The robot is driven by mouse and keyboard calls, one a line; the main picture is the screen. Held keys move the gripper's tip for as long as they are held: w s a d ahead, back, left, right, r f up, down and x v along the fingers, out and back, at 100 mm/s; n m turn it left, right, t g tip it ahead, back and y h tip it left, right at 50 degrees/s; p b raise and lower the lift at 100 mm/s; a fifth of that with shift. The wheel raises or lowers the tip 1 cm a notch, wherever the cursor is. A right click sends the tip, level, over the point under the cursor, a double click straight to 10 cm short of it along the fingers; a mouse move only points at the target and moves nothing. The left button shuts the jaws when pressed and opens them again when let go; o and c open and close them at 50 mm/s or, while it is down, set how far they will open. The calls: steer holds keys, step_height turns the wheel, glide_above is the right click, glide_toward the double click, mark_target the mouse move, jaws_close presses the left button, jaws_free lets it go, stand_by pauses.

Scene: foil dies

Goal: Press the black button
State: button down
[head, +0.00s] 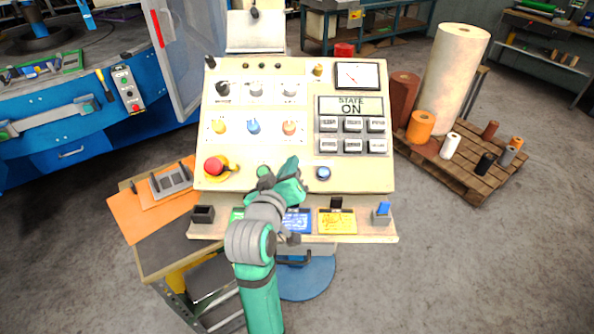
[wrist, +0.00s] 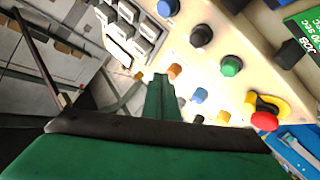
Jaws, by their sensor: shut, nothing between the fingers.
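The black button (wrist: 201,36) sits on the sloped cream panel between a blue button (wrist: 168,8) and a green button (wrist: 231,66) in the wrist view. In the head view my gripper hides it, while the blue button (head: 323,173) shows to the right of the gripper. My gripper (head: 291,164) is over the lower middle of the cream panel (head: 365,178). In the wrist view my gripper (wrist: 161,80) is shut with nothing held. Its tip appears beside the orange knob, apart from the black button in the picture. The exact height above the panel cannot be told.
A red emergency stop (head: 214,166) on yellow is at the panel's lower left. Knobs, grey keys (head: 353,124) and a "STATE ON" display (head: 351,106) are higher up. Coloured cards, such as a yellow one (head: 337,221), lie on the front ledge. A pallet (head: 470,170) with rolls is at right.

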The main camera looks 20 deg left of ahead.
steer(key=shift+d, duration=0.1)
steer(key=w+a+f, duration=0.1)
steer(key=w+f, duration=0.3)
steer(key=f, duration=0.3)
steer(key=shift+w+a+f, duration=0.15)
steer(key=shift+w+a, duration=0.1)
steer(key=shift+a, duration=0.15)
steer(key=shift+w+f, duration=0.1)
stand_by(2.0)
steer(key=shift+w+f, duration=0.2)
steer(key=shift+f, duration=0.05)
steer(key=shift+w+a+f, duration=0.15)
steer(key=shift+w+f, duration=0.1)
steer(key=shift+f, duration=0.2)
stand_by(1.2)
steer(key=shift+r, duration=0.1)
steer(key=shift+s+d+r, duration=0.2)
steer(key=shift+s+r, duration=0.3)
steer(key=shift+r, duration=0.2)
